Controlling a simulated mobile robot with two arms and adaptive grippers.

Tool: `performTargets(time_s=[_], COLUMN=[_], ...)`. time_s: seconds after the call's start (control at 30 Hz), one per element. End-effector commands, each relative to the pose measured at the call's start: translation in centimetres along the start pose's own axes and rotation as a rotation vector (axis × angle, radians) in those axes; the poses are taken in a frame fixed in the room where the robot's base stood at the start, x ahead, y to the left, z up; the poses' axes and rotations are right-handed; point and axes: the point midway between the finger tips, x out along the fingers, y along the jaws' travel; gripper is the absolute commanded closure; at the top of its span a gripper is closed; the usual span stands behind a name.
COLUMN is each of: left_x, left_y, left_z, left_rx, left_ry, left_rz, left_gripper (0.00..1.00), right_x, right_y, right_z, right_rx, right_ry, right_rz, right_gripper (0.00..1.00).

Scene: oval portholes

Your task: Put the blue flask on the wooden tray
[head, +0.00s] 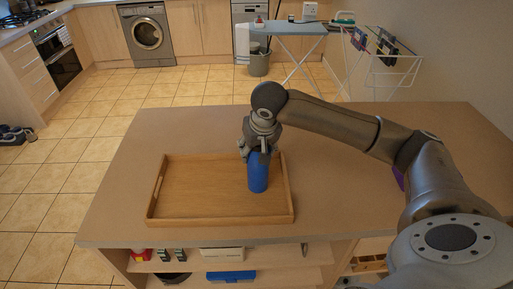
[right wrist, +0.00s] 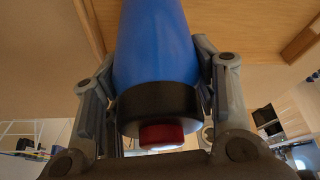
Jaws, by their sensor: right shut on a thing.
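The blue flask (head: 258,175) is upright over the right half of the wooden tray (head: 190,211) in the head view. My right gripper (head: 259,152) is shut on its upper part from above. In the right wrist view the blue body of the flask (right wrist: 155,45) stands between the two fingers, with its black collar and red cap towards the palm. The tray also shows at the top of that view (right wrist: 232,22). I cannot tell whether the flask's base touches the tray floor. The tray holds nothing else. My left gripper is not in view.
The tray lies on a brown counter (head: 330,205) with open shelves below its front edge. A purple thing (head: 398,178) is mostly hidden behind my right arm. The left half of the tray is clear. An ironing board (head: 290,29) and a drying rack stand beyond.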

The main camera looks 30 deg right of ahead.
Motion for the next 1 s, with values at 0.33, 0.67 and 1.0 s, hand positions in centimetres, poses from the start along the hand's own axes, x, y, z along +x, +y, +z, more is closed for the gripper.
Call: performTargets(time_s=[0.33, 0.67, 1.0], left_x=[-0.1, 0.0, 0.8], left_y=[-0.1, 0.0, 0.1], left_z=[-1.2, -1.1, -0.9], left_rx=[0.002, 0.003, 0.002], left_ry=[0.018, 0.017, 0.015], left_rz=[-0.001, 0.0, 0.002], left_gripper=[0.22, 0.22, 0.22], right_x=[0.2, 0.1, -5.6], right_y=[0.0, 0.0, -0.1], right_z=[0.1, 0.0, -0.1], right_rx=[0.0, 0.0, -0.001], right_ry=[-0.001, 0.001, 0.005], right_rz=[0.0, 0.0, -0.003], right_gripper=[0.25, 0.25, 0.25])
